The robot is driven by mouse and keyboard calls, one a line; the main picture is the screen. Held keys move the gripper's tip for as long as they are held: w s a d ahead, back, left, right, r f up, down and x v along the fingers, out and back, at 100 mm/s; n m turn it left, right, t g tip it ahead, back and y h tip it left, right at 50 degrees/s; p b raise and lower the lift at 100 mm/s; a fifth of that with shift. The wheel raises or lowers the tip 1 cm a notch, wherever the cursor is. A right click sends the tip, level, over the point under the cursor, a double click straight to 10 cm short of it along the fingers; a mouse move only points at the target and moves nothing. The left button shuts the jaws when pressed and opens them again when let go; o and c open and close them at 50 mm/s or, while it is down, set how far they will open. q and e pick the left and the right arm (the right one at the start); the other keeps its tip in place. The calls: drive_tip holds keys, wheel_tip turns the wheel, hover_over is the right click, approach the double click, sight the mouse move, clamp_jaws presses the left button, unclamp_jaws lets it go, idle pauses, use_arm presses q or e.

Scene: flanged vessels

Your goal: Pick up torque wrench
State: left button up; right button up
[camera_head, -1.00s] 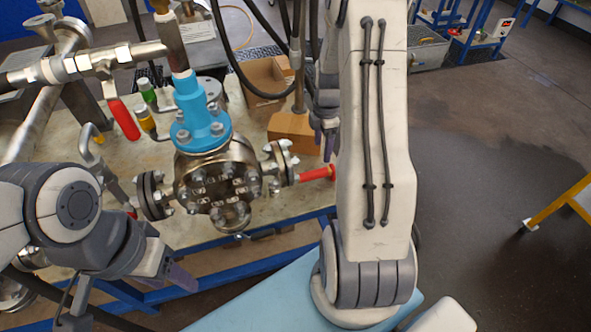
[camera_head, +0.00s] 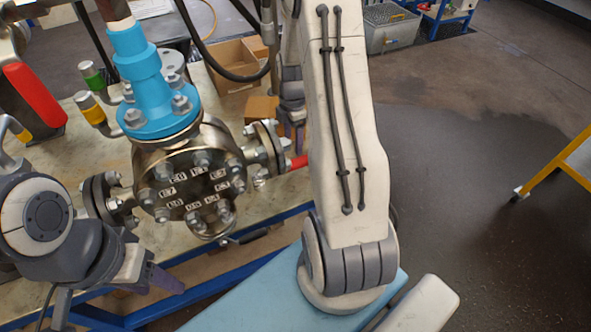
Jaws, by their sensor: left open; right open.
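I cannot make out a torque wrench for certain. A red bar (camera_head: 298,162) shows beside the right flange of the steel vessel (camera_head: 192,185); my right arm hides its right end, and I cannot tell whether it is a tool grip or a valve lever. My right gripper (camera_head: 291,130) is open, partly hidden behind my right arm, pointing down just above and behind the red bar. I see nothing between its fingers. My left gripper (camera_head: 150,283) is open and empty in front of the vessel, low at the left.
The vessel has a blue neck (camera_head: 150,85) and bolted flanges. A thick red handle (camera_head: 36,95) and green and yellow-capped fittings stand left. A cardboard box (camera_head: 232,72) and wooden block (camera_head: 262,108) sit behind on the bench. Black hoses hang above.

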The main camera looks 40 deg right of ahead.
hover_over(295, 161)
drive_tip(key=f, duration=0.4)
drive_tip(key=shift+a+f, duration=0.25)
drive_tip(key=shift+f, duration=0.15)
drive_tip(key=shift+s+d+f+b, duration=0.1)
drive_tip(key=shift+f+b, duration=0.1)
drive_tip(key=shift+f, duration=1.15)
drive_tip(key=shift+s+d+f+b, duration=0.1)
drive_tip(key=shift+f+b, duration=0.05)
drive_tip(key=shift+f, duration=1.2)
drive_tip(key=shift+c, duration=0.3)
drive_tip(key=shift+w, duration=0.1)
clamp_jaws()
